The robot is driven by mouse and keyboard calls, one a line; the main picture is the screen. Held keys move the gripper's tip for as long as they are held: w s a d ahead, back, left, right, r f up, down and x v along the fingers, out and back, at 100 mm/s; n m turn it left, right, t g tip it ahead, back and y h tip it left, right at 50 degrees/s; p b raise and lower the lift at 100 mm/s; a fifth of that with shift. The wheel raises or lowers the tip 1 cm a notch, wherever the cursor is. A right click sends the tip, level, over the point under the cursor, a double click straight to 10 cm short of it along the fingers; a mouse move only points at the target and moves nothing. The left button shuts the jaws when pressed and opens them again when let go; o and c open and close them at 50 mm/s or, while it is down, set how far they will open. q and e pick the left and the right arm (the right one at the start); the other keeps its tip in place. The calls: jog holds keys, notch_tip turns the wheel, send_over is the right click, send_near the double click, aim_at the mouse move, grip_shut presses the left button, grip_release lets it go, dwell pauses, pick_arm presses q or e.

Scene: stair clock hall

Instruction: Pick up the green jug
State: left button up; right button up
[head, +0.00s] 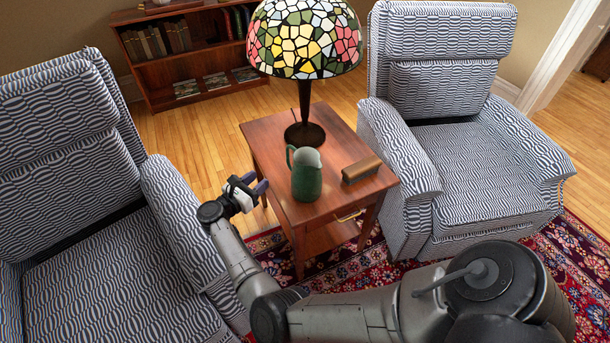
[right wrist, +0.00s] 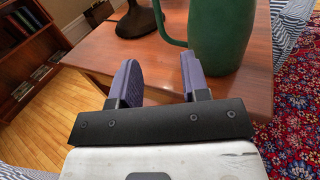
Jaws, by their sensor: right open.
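The green jug (head: 307,176) stands upright on the small wooden side table (head: 265,150), near the front, with its handle toward the back left. My right gripper (head: 254,184) is open and empty at the table's left edge, to the left of the jug and apart from it. In the right wrist view the jug (right wrist: 221,35) is ahead and to the right, just past the right finger; its top is cut off. The gap between the two purple fingers (right wrist: 158,82) shows only bare table. My left gripper is not in view.
A stained-glass lamp (head: 304,100) stands on the table behind the jug. A brown block-like object (head: 361,169) lies right of the jug. Patterned armchairs flank the table, one left (head: 180,210) and one right (head: 395,150). A bookshelf (head: 180,60) stands behind.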

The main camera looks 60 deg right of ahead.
jog(key=b, duration=0.1)
send_near(287, 156)
jog(key=d, duration=0.4)
jog(key=shift+s+d+f+b, duration=0.1)
jog(key=shift+s+d+b, duration=0.25)
jog(key=shift+s+b, duration=0.05)
jog(key=d, duration=0.1)
jog(key=d+b, duration=0.1)
jog(key=d, duration=0.1)
jog(key=shift+s+d+f, duration=0.1)
jog(key=shift+s+d, duration=0.05)
jog(key=shift+s, duration=0.15)
jog(key=shift+d, duration=0.45)
jog(key=shift+a, duration=0.15)
jog(key=shift+c, duration=0.9)
grip_shut()
jog(key=shift+r, duration=0.2)
